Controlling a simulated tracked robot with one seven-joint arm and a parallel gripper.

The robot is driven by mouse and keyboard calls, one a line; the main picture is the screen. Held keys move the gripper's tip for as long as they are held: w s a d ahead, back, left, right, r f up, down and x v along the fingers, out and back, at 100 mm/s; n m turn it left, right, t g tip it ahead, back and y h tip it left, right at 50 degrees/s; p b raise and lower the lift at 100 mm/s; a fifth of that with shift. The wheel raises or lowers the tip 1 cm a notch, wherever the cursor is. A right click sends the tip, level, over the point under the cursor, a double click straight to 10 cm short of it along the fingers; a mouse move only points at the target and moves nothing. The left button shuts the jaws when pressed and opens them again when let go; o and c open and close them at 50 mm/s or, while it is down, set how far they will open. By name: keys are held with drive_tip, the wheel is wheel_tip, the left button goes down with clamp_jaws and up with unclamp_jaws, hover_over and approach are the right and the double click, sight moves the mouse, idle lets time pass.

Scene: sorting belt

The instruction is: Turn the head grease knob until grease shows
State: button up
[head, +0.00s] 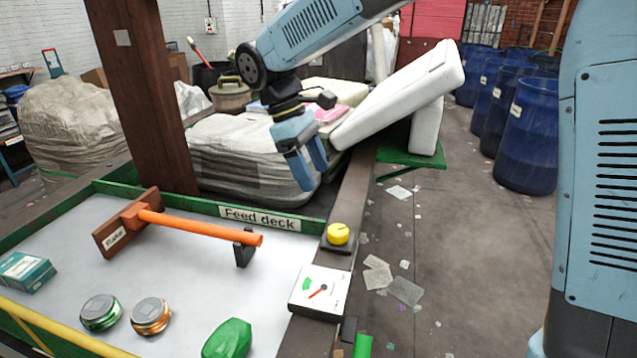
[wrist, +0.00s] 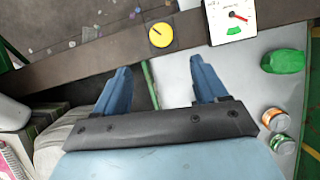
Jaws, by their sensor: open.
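A yellow round knob (head: 338,233) sits on a dark base on the beam beside the feed deck; it also shows in the wrist view (wrist: 160,35), with a dark mark on its face. A white gauge (head: 319,290) with a green patch and a red needle stands just nearer on the same beam; it also shows in the wrist view (wrist: 228,20). The needle lies outside the green patch. My gripper (head: 306,178) is open and empty, above and beyond the knob, not touching it. In the wrist view its fingers (wrist: 161,68) point toward the knob. I see no grease.
The feed deck (head: 75,230) holds an orange-handled tool (head: 200,227) on a rest, tins (head: 150,315), a teal box (head: 25,271) and a green lump (head: 228,338). White bulky pieces (head: 400,95) lean behind my gripper. Blue barrels (head: 528,135) stand right; the floor between has scraps.

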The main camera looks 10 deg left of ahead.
sight(338, 229)
drive_tip(key=shift+s, duration=0.1)
idle(0.4)
drive_tip(key=x, duration=1.3)
drive_tip(key=shift+f, duration=0.4)
drive_tip(key=c, duration=1)
drive_tip(key=shift+m, duration=0.3)
